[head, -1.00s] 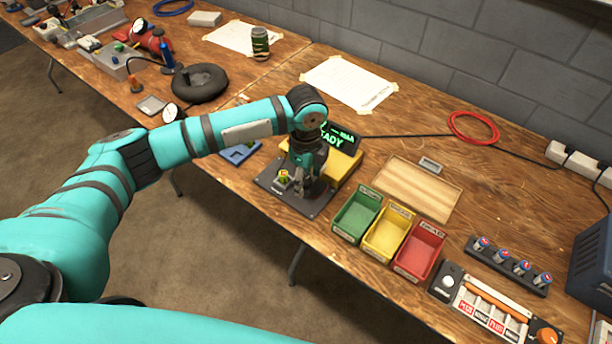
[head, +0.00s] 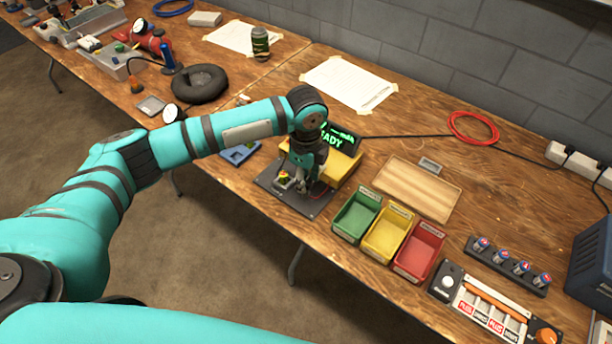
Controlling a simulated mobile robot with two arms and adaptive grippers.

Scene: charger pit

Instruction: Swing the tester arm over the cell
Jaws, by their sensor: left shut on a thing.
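The battery tester (head: 347,165) is a yellow unit on a dark base plate (head: 312,208), with a black screen (head: 338,138) showing green text that ends in "READY". A small cell (head: 284,175) with a green and red top stands at the left of the plate. My left gripper (head: 302,186) is over the plate, just right of the cell, pointing down and shut on a small part of the tester, which seems to be its arm. The gripper and wrist hide most of that arm. My right gripper is not in view.
Green (head: 356,216), yellow (head: 388,234) and red (head: 419,252) bins stand right of the tester. A wooden tray (head: 418,187) lies behind them. A rack of several cells (head: 508,266) and a charger (head: 490,305) are at the lower right. A blue tray (head: 241,152) lies left of the tester.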

